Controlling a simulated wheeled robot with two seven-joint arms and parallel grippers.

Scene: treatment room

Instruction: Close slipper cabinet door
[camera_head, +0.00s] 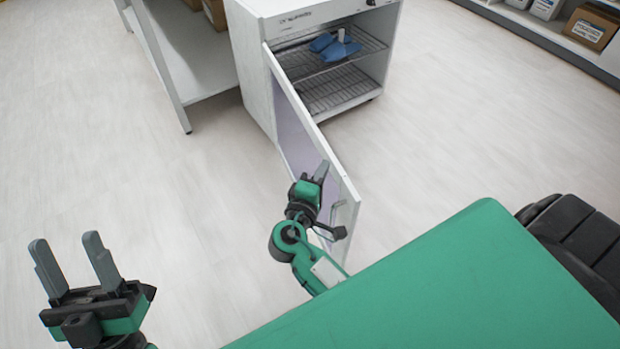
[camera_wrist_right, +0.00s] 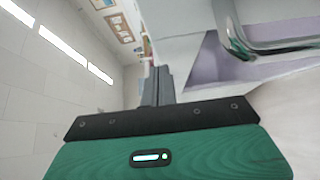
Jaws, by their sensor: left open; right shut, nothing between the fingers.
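The white slipper cabinet (camera_head: 258,70) stands at the top middle of the head view, with blue slippers (camera_head: 335,47) on its upper wire shelf. Its door (camera_head: 297,135) is hinged at the left and stands wide open toward me. The door's handle (camera_head: 340,205) is near its free edge; a metal handle also shows in the right wrist view (camera_wrist_right: 285,47). My right gripper (camera_head: 320,172) is shut and empty, in front of the door's face near the free end. I cannot tell whether it touches the door. My left gripper (camera_head: 75,262) is open and empty, away from the cabinet.
A white shelf unit (camera_head: 165,60) stands to the left of the cabinet. A green surface (camera_head: 450,290) fills the lower right, with black cushions (camera_head: 575,240) beside it. Shelves with boxes (camera_head: 590,28) line the top right. The floor left of the door is clear.

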